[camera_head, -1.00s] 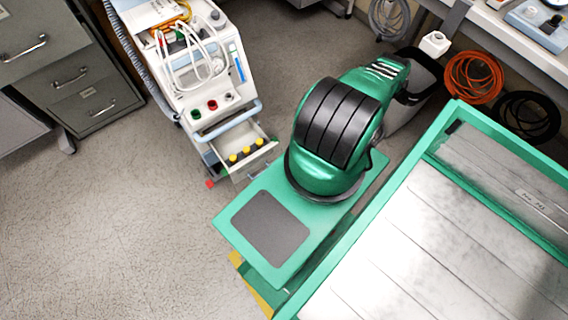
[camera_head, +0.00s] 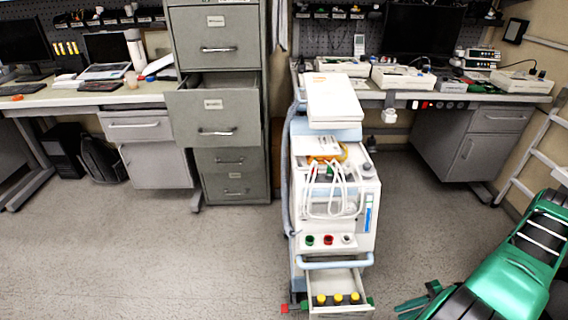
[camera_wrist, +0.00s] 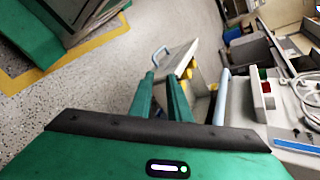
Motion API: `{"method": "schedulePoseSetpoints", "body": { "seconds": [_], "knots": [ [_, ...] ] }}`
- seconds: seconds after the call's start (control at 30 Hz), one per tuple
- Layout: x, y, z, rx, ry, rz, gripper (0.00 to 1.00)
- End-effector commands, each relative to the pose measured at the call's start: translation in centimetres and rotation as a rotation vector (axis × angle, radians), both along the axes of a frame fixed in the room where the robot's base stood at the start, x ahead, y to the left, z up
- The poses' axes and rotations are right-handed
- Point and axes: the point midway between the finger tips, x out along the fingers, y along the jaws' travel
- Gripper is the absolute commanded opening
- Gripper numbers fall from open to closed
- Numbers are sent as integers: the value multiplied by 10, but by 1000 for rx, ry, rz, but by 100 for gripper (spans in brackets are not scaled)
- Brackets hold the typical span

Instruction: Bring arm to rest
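My arm (camera_head: 515,265) shows at the lower right of the head view, green with black bands, reaching down and left. My gripper (camera_head: 410,305) is at the bottom edge there, right of the cart's open drawer and apart from it in the picture. In the wrist view my gripper (camera_wrist: 161,76) has two green fingers with a gap between them, and nothing is seen held. The open drawer (camera_wrist: 178,68) with yellow-capped bottles lies beyond the fingertips.
A white medical cart (camera_head: 340,205) stands in the middle; its low drawer (camera_head: 340,311) is pulled out, holding yellow-capped bottles. A grey filing cabinet (camera_head: 222,165) has one drawer open. Benches (camera_head: 455,95) line the back. The floor (camera_head: 150,260) at left is clear.

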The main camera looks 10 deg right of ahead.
Motion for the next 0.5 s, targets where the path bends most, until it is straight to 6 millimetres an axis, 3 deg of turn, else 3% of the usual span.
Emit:
{"method": "schedulePoseSetpoints", "body": {
  "seconds": [0.2,0.5],
  "knots": [
    [21,-32,65,-129,63,102,16],
    [46,-51,159,-302,134,207,16]
  ]
}}
